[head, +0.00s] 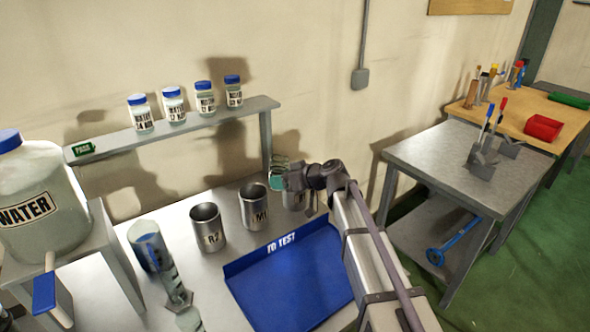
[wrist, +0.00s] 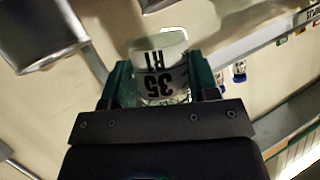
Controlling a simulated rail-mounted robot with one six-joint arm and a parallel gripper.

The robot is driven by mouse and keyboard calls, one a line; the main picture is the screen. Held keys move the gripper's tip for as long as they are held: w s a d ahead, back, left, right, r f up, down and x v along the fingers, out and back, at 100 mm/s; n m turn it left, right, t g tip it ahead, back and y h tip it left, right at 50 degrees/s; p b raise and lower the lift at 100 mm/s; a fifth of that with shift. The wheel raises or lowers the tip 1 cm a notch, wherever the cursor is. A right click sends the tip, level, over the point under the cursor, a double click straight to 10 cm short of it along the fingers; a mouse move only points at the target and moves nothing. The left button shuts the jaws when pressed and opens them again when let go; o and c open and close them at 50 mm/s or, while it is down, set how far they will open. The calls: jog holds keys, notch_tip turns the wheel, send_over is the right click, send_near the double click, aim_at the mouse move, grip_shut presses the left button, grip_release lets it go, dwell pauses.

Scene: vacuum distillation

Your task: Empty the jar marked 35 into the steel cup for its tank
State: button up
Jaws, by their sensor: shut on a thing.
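My gripper (head: 279,174) is shut on the jar marked 35 (wrist: 160,78), whose label also reads R1. In the wrist view the jar sits between the two green fingers, its label upside down, as is the scene around it. In the head view the jar (head: 275,178) is a small greenish shape at the far right of the cups, up in the air. I cannot tell its exact tilt or see its contents. Steel cups R2 (head: 208,230) and M1 (head: 254,206) stand on the bench. A third cup (head: 297,200) is partly hidden below my gripper, its mark unreadable.
A blue TO TEST tray (head: 290,285) lies in front of the cups. Several blue-capped jars (head: 173,105) stand on a shelf (head: 180,130) behind. A large WATER jug (head: 35,200) stands at left.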

aim_at(281, 170)
jog(key=shift+s+a+f+n+t+p, duration=0.15)
jog(key=shift+s+n+t+p, duration=0.15)
jog(key=shift+n+p, duration=0.15)
jog(key=shift+n, duration=0.25)
jog(key=shift+r+t, duration=0.25)
jog(key=shift+t, duration=0.15)
notch_tip(281, 170, up, 9)
jog(key=p, duration=0.9)
jog(key=shift+r, duration=0.1)
jog(key=shift+s, duration=0.25)
jog(key=s+d+r+p, duration=0.1)
jog(key=s+d, duration=0.9)
jog(key=s, duration=0.1)
jog(key=shift+s+d, duration=0.2)
jog(key=shift+s, duration=0.1)
